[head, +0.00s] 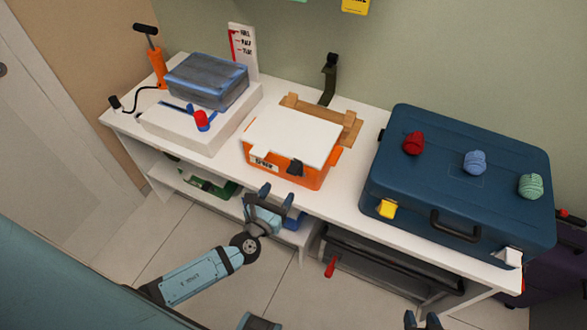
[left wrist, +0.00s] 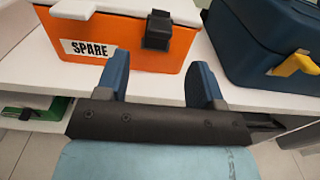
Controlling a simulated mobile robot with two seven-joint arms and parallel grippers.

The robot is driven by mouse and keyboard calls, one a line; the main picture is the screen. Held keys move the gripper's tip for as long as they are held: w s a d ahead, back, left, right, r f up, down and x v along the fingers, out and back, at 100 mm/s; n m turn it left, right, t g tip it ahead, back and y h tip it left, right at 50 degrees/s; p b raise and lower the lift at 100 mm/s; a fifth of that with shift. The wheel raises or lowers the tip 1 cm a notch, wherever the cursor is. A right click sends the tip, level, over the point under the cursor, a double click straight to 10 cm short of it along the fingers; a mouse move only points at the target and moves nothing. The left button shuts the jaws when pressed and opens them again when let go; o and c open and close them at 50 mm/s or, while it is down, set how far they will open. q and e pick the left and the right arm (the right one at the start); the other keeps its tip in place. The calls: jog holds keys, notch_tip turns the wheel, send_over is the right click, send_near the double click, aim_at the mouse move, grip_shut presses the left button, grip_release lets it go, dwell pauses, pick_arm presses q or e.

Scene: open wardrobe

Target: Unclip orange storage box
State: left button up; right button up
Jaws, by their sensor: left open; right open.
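The orange storage box (head: 287,174) with a white lid (head: 296,136) sits on the white bench's front edge; it also shows in the left wrist view (left wrist: 110,45). Its front has a SPARE label (left wrist: 87,50) and a black clip (head: 295,168), seen in the left wrist view (left wrist: 158,30) against the lid's edge. A white tab (left wrist: 73,8) juts from the lid at left. My left gripper (head: 276,196) is open and empty, in front of and below the box, apart from it. My right gripper (head: 422,320) is open at the bottom edge, partly cut off.
A blue case (head: 455,165) with a yellow latch (head: 387,208) stands close to the box's right. A grey-blue container (head: 207,80) on a white block is at left. A wooden frame (head: 350,128) is behind the box. A shelf below holds a dark crate (head: 375,265).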

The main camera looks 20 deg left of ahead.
aim_at(291, 174)
pick_arm(q)
jog(key=w, duration=0.9)
jog(key=shift+w+d+p, duration=0.25)
jog(key=shift+p, duration=0.1)
